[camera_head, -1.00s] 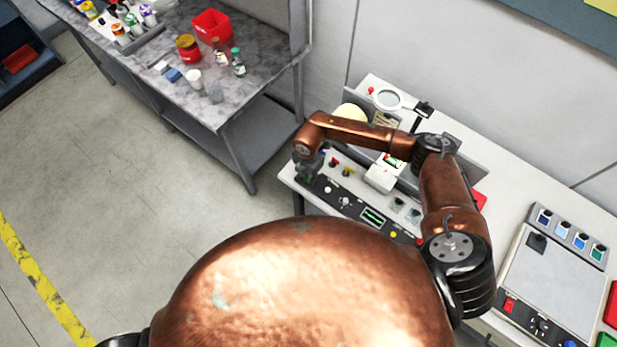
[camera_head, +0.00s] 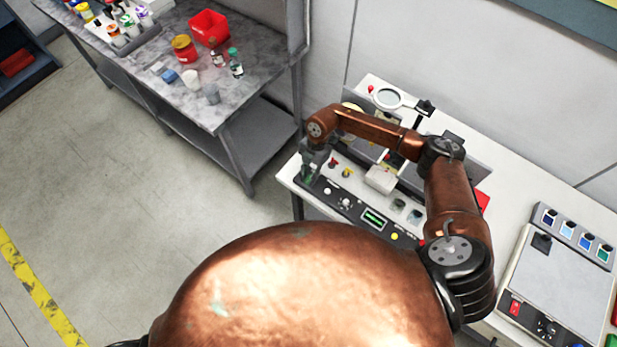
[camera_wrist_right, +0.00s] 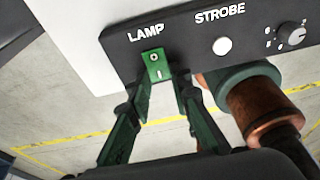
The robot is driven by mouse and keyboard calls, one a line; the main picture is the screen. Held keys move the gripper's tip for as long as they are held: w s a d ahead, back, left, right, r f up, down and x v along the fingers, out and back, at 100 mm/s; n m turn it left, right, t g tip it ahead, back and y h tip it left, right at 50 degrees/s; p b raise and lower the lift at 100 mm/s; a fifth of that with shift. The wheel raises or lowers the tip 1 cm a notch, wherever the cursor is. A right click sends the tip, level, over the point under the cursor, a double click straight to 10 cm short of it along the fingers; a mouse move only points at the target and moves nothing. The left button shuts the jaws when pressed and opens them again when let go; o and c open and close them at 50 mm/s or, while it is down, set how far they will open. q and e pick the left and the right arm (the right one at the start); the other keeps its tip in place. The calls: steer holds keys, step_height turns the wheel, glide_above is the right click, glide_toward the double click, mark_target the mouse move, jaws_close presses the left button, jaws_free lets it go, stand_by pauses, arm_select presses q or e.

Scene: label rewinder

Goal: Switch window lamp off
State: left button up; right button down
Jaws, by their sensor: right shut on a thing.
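The lamp switch (camera_wrist_right: 156,66) is a small green rocker under the word LAMP on the dark front panel (camera_wrist_right: 115,47) in the right wrist view. It carries a ring mark above and a bar mark below. My right gripper (camera_wrist_right: 163,80) has its two dark green fingers at the switch, one on each side, shut on it. In the head view my right gripper (camera_head: 308,172) is at the left end of the panel, which hides the switch there. The white box (camera_head: 381,180) on the machine looks dull grey-white. My left gripper is out of view.
Beside the switch are a white STROBE button (camera_wrist_right: 222,46) and a knob (camera_wrist_right: 290,36). A magnifier (camera_head: 388,97) stands at the back of the machine. A grey bench (camera_head: 178,98) with bottles and a red bin is at left. Open floor lies between.

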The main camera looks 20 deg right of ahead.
steer(key=c, duration=1.8)
jaws_free()
steer(key=shift+r, duration=0.1)
steer(key=shift+o, duration=0.2)
steer(key=v, duration=1.2)
